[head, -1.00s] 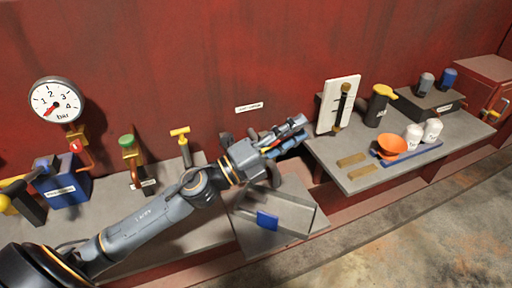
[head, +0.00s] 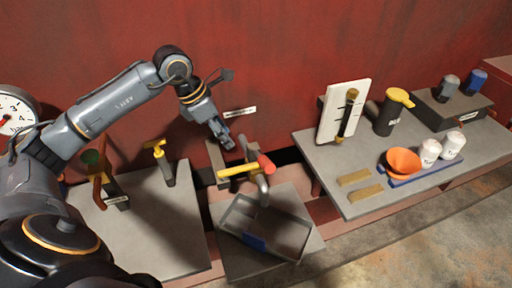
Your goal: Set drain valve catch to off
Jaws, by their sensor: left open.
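The valve assembly (head: 262,186) stands at the middle, behind and above a grey tray (head: 290,250). It has a yellow bar (head: 236,171) pointing left, a red-ended handle (head: 266,164) and a grey spout bending down over the tray. I cannot tell for sure which part is the catch. My left gripper (head: 226,142) is open and empty, pointing down just above and behind the valve. It appears apart from the yellow bar and the red handle. My right gripper is not in view.
On the right bench are a white panel with a lever (head: 343,110), a yellow-topped dark can (head: 390,113), an orange bowl (head: 403,162) and white canisters (head: 429,152). The red wall is close behind.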

